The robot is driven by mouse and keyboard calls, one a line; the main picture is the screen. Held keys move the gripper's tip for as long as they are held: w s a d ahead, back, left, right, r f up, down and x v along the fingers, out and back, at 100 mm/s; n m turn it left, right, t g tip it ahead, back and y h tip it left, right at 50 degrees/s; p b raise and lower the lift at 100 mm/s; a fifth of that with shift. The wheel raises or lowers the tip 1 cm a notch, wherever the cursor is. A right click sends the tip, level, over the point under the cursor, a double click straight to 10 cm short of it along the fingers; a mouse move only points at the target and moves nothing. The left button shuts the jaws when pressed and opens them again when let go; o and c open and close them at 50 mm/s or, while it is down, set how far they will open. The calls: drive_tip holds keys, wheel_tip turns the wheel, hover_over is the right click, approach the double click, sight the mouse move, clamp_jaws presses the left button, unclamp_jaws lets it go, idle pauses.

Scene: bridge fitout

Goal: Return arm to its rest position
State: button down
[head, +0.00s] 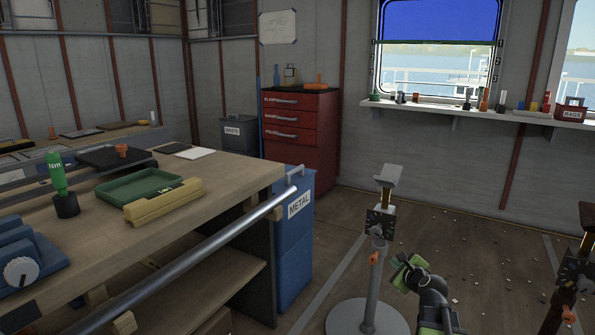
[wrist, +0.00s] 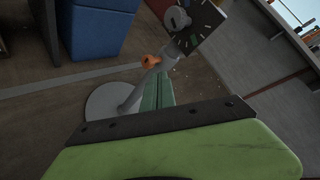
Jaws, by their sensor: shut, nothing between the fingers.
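My gripper (head: 405,268) shows in the head view at the lower right, over the floor. It is shut and empty, with green fingers beside the grey post of a stand (head: 378,255); I cannot tell whether they touch it. My arm bends down behind it to the bottom edge. In the wrist view, the green and black gripper body fills the lower part. The same stand (wrist: 128,98), with its orange knob and dark dial plate, is just beyond it, tilted in the picture.
A wooden workbench (head: 230,180) with a green tray (head: 140,187) and a metal rail (head: 200,250) stands left. A blue METAL bin (head: 295,235) and a red drawer cabinet (head: 325,140) are behind. Another stand (head: 575,255) is at right. Floor between the stands is mostly clear.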

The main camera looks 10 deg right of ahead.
drive_tip(key=s+a+f+n+g+y+p, duration=0.25)
drive_tip(key=a+n, duration=0.45)
drive_tip(key=a, duration=0.6)
drive_tip(key=s+a+f+n+g+y+p, duration=0.15)
drive_tip(key=s+a+n+g, duration=0.35)
drive_tip(key=a, duration=0.8)
drive_tip(key=s+d+f+n+g+h+p, duration=0.1)
drive_tip(key=s+d+f+n+g+h, duration=0.15)
drive_tip(key=s+n, duration=0.4)
drive_tip(key=s+d+f+n+g+h, duration=0.1)
drive_tip(key=s+f+n+g, duration=0.15)
drive_tip(key=s+n, duration=0.45)
wheel_tip(320, 180, up, 39)
drive_tip(key=w+n+p, duration=0.1)
drive_tip(key=p, duration=3.7)
drive_tip(key=shift+a+f+g, duration=0.15)
drive_tip(key=shift+a+g, duration=0.2)
drive_tip(key=shift+g, duration=0.1)
